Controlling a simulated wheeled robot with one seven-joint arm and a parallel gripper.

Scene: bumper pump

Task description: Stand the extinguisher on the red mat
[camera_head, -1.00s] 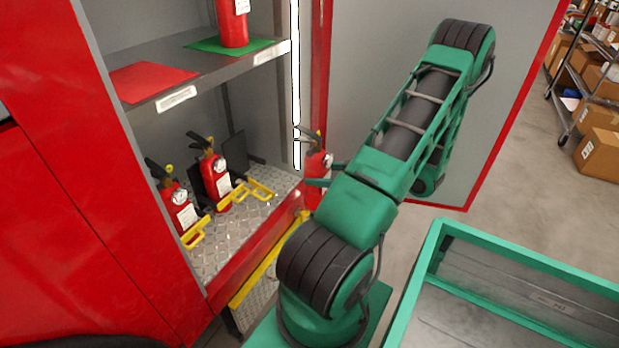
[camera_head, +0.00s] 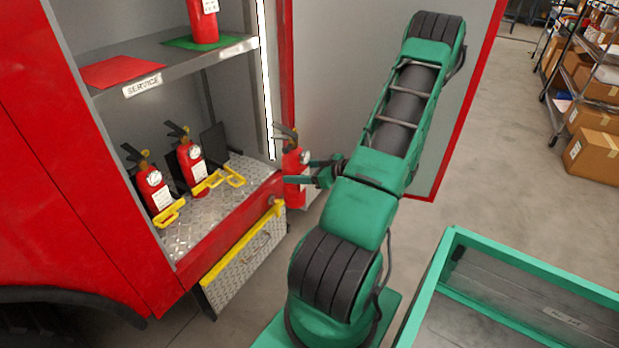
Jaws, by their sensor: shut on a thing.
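My gripper (camera_head: 312,172) is shut on a red extinguisher (camera_head: 294,168) with a black handle. It holds this extinguisher roughly upright at the right edge of the truck compartment, in front of the open grey door; part of its body is hidden by the gripper. The red mat (camera_head: 120,71) lies bare on the left of the upper shelf, above a "SERVICE" label. A green mat (camera_head: 206,43) lies to its right with another extinguisher (camera_head: 203,20) standing on it, cut off by the top edge of the picture.
Two more extinguishers, a left one (camera_head: 151,186) and a right one (camera_head: 190,163), stand on the tread-plate lower floor behind yellow brackets (camera_head: 218,179). The shelf edge (camera_head: 185,68) and red door post (camera_head: 287,60) border the opening. A folded-down step (camera_head: 240,262) hangs below.

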